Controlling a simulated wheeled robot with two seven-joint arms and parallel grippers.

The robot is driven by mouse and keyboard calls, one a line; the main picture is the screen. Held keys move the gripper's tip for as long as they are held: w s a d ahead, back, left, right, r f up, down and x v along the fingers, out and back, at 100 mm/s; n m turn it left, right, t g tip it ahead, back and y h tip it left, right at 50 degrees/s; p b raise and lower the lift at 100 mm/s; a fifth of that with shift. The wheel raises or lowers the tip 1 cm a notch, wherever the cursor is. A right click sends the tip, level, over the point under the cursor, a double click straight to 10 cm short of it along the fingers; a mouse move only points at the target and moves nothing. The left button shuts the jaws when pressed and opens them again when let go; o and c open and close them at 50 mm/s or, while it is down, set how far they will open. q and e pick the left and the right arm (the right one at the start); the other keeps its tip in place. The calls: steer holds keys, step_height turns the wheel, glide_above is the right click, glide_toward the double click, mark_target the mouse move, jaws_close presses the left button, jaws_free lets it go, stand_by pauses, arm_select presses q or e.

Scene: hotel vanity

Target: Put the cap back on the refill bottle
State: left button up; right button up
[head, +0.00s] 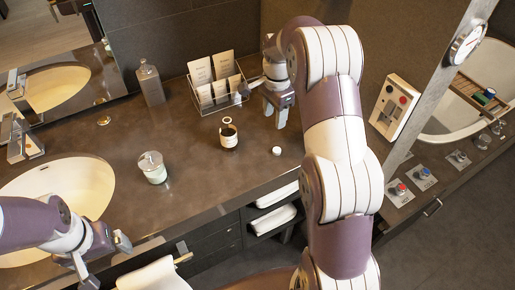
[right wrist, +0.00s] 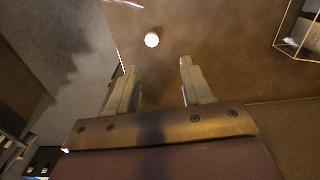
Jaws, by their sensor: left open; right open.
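A small white cap (head: 276,151) lies on the dark vanity counter, near its front edge. In the right wrist view the cap (right wrist: 152,40) lies beyond my fingertips, between their lines and apart from them. A small dark bottle with a pale ring at its top (head: 228,136), which looks like the refill bottle, stands upright on the counter to the left of the cap. My right gripper (head: 276,110) is open and empty, behind the cap in the head view; its fingers (right wrist: 158,68) show apart. My left gripper (head: 104,262) is open and empty at the counter's front, low left.
A wire rack (head: 218,104) with cards and packets stands behind the bottle, close to my right gripper. A lidded glass jar (head: 153,170) and a grey square bottle (head: 150,84) stand further left. A sink (head: 95,190) is at left. Counter around the cap is clear.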

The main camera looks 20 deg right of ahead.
steer(key=s+d+m, duration=0.1)
steer(key=d, duration=0.1)
steer(key=b, duration=0.3)
glide_above(276, 149)
steer(key=f, duration=0.6)
steer(key=shift+w+d+f, duration=0.15)
steer(key=shift+d+f, duration=0.05)
steer(key=shift+f, duration=0.15)
steer(key=shift+a+f, duration=0.1)
steer(key=shift+f, duration=0.35)
arm_select(q)
steer(key=shift+s+d+f, duration=0.15)
steer(key=shift+d+f, duration=0.15)
steer(key=shift+f, duration=0.3)
steer(key=shift+s+d+f, duration=0.15)
steer(key=shift+d+f, duration=0.15)
steer(key=shift+f, duration=0.3)
arm_select(e)
steer(key=shift+f+p, duration=0.3)
step_height(276, 149, down, 5)
steer(key=shift+r+p, duration=0.2)
steer(key=shift+p, duration=0.2)
arm_select(q)
steer(key=shift+r, duration=0.6)
